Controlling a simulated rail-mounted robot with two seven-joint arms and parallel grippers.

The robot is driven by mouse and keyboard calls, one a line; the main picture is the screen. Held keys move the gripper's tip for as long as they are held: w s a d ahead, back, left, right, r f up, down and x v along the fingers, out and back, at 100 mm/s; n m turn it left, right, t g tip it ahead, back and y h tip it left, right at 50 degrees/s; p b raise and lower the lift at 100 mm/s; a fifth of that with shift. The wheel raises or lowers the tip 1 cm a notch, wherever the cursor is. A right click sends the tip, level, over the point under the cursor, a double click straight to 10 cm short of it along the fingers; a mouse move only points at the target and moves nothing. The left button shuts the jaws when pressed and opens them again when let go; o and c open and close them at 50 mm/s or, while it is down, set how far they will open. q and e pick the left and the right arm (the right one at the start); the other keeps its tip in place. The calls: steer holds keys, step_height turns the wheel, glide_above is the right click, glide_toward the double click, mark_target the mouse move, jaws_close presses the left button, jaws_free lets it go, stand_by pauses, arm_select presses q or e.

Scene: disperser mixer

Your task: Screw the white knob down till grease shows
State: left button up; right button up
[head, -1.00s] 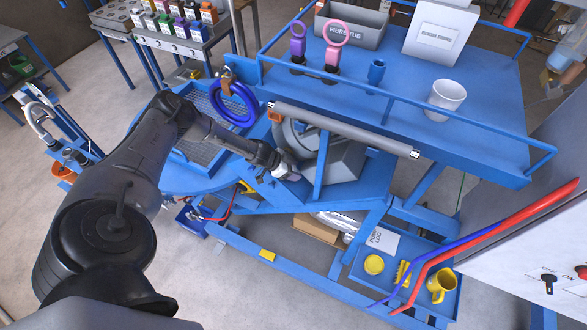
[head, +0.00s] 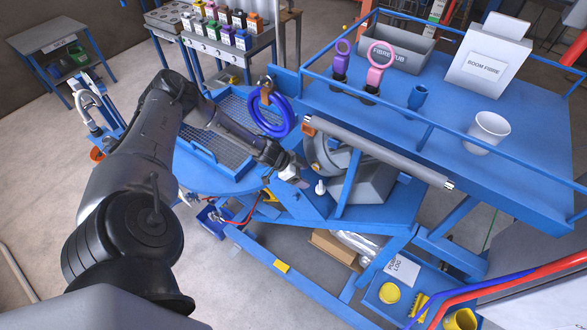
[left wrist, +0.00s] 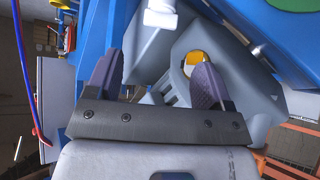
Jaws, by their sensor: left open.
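The small white knob (head: 320,187) stands beside the grey machine housing (head: 364,180) under the blue table. My left gripper (head: 301,178) is just left of the knob and apart from it in the head view. In the left wrist view the gripper (left wrist: 156,78) is open, its two dark fingers wide apart with nothing held between them. A white part, probably the knob (left wrist: 160,16), shows at the top of that view, beyond the fingertips. A yellow-orange round spot (left wrist: 193,64) shows in the grey housing near one finger. Whether it is grease I cannot tell. My right gripper is out of sight.
A grey roller bar (head: 380,152) runs along the table edge above the housing. Blue frame beams surround the gripper. A mesh tray (head: 215,125) lies to the left; red and blue hoses cross the lower right.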

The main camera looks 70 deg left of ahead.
arm_select(q)
steer(key=shift+v, duration=2.5)
